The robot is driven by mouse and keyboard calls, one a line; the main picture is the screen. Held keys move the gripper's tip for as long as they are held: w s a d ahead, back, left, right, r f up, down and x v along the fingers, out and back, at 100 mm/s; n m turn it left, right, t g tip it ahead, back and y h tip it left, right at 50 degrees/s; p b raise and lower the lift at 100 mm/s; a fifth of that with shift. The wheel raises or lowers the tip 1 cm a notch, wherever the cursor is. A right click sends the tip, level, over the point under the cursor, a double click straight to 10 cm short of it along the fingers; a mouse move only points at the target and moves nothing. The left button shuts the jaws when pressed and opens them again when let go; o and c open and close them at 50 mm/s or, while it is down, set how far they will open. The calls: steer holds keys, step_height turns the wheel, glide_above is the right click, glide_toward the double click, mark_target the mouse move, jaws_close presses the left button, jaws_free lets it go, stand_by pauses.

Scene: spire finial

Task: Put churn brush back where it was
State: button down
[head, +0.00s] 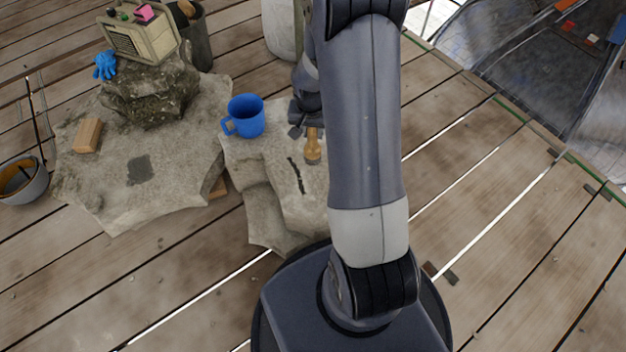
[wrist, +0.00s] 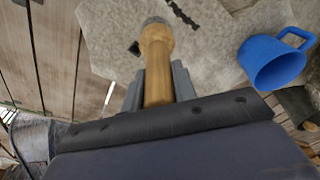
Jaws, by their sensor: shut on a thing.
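The churn brush (head: 313,152) has a tan wooden handle and shows just below my gripper (head: 306,124) in the head view, over the right stone slab. In the wrist view the handle of the brush (wrist: 156,58) runs between the two fingers of my gripper (wrist: 158,78), which is shut on it. My arm hides part of the slab.
A blue mug (head: 245,116) stands on the right slab (head: 262,182), left of my gripper. A dark narrow mark (head: 296,174) lies on that slab. The left slab (head: 100,190) bears a wooden block (head: 88,135), a dark patch (head: 139,168) and a rock with a radio (head: 140,38).

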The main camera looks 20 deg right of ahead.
mark_target(313, 154)
step_height(313, 154, down, 10)
steer(key=b, duration=0.3)
steer(key=shift+f, duration=0.2)
steer(key=shift+f+b, duration=0.15)
steer(key=shift+b, duration=0.2)
steer(key=c, duration=1.1)
jaws_free()
steer(key=r+p, duration=0.1)
steer(key=r, duration=0.3)
steer(key=s+r+p, duration=0.1)
steer(key=r, duration=0.3)
steer(key=a+r+p, duration=0.1)
steer(key=r+p, duration=0.1)
steer(key=r, duration=0.2)
steer(key=shift+s+r, duration=0.2)
steer(key=shift+s, duration=0.1)
steer(key=shift+f, duration=0.15)
